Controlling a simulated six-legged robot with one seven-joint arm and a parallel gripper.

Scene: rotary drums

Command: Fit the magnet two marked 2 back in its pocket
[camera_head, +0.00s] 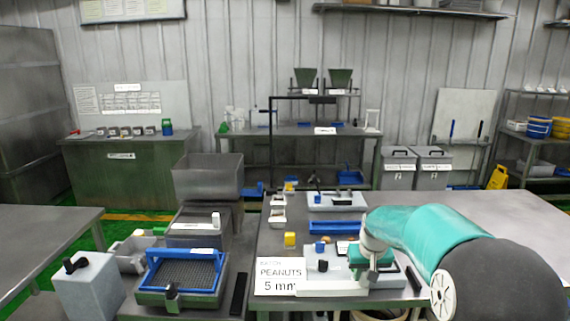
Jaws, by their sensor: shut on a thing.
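My gripper (371,277) hangs at the end of my teal and white arm, over the front of the right-hand bench. It is shut on a small dark grey piece at its tip. The piece is too small for me to read any mark, so I cannot tell whether it is the magnet marked 2. Just left of my gripper is a low pale unit (310,287) with a black knob (323,265) on it. The gripper is over or beside its right end; I cannot tell whether they touch. I cannot make out the pocket.
A sign (280,276) reading PEANUTS 5 mm stands left of the unit. A blue cylinder (320,247), a yellow block (290,239) and a blue tray (338,227) are behind. A blue-framed sieve (184,270) stands on the left. The bench (495,208) is clear at the far right.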

